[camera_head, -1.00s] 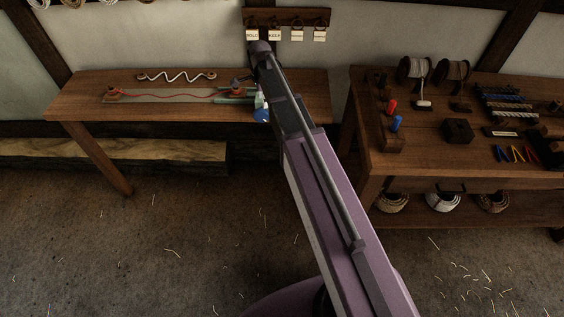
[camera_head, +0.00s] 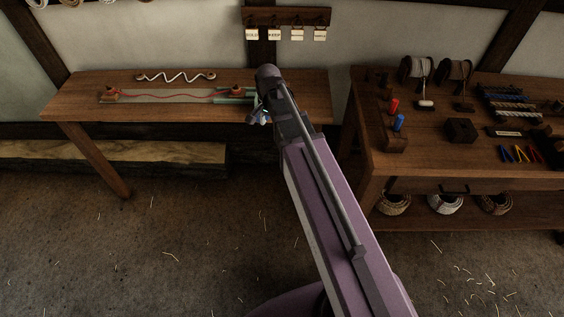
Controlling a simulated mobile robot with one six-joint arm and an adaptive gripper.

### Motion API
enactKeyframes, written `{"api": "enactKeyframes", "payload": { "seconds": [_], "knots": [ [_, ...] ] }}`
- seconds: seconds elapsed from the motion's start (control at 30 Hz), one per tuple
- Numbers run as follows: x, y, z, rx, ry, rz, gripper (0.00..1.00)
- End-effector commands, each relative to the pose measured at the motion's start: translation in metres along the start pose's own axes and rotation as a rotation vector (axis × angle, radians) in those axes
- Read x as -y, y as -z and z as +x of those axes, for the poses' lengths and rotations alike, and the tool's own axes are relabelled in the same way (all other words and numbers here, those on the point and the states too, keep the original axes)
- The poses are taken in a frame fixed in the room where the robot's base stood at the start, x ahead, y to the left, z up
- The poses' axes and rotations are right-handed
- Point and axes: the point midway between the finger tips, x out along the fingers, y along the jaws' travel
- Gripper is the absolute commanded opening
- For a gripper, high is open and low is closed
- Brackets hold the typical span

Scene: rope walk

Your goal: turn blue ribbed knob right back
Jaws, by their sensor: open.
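The blue ribbed knob (camera_head: 263,119) is at the front edge of the left bench, near its right part. Only a small blue patch of it shows; my arm and gripper hide the rest. My gripper (camera_head: 256,112) is at the end of my purple and grey arm, right at the knob in the picture. It is small and mostly covered by my wrist. Its jaws are open. I cannot tell whether they touch the knob or stand around it.
The left bench (camera_head: 75,95) carries a long pale board with a red cord (camera_head: 170,97) and a white wavy cord (camera_head: 175,77). The right bench (camera_head: 430,160) holds spools, red and blue pegs and tools. Labelled tags (camera_head: 297,35) hang on the wall behind. The floor in front is open.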

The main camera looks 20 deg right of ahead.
Motion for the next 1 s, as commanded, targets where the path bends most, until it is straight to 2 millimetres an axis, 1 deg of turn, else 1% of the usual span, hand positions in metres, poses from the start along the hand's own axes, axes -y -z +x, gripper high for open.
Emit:
{"api": "enactKeyframes", "payload": {
  "seconds": [0.03, 0.1, 1.0],
  "knots": [
    [-0.006, -0.005, 0.003, 0.0, 0.0, -0.031, 0.69],
    [-0.012, -0.01, 0.005, 0.0, 0.0, -0.078, 0.69],
    [-0.083, -0.072, 0.03, 0.0, 0.0, -0.688, 0.69]
  ]
}}
